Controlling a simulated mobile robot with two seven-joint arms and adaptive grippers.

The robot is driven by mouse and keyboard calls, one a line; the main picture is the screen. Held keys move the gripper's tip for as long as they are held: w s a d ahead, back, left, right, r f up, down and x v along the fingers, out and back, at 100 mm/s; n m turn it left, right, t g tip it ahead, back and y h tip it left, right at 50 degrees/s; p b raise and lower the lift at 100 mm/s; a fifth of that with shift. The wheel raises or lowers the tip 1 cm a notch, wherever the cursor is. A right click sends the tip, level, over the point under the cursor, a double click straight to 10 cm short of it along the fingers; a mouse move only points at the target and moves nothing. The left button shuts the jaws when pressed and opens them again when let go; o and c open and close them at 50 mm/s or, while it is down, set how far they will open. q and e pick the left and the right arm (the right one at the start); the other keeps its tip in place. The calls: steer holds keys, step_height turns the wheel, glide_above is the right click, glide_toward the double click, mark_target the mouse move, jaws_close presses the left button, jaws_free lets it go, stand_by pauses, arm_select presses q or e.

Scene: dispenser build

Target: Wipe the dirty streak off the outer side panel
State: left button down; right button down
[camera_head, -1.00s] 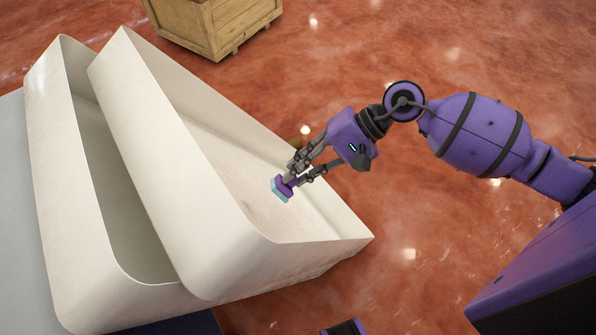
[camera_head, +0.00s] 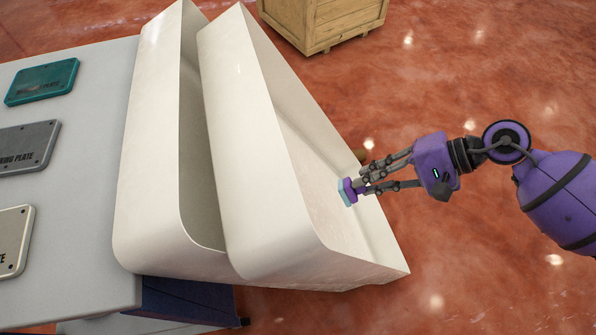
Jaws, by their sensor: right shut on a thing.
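Two white, trough-shaped panels stand side by side at the table's right edge, a left one (camera_head: 155,150) and a right one (camera_head: 240,130). My right gripper (camera_head: 362,188) reaches in from the right, shut on a small light blue and purple sponge (camera_head: 346,192). The sponge is over the inside of the right panel, near its right rim. I cannot tell whether it touches the surface. No dirty streak shows clearly; the area behind the sponge is hidden. My left gripper is not in view.
The grey table (camera_head: 85,110) carries a green plate (camera_head: 42,82), a dark grey plate (camera_head: 25,147) and a pale plate (camera_head: 14,240) at left. A wooden crate (camera_head: 325,25) stands on the glossy red floor at the top. Floor right of the panels looks free.

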mark_target(355, 193)
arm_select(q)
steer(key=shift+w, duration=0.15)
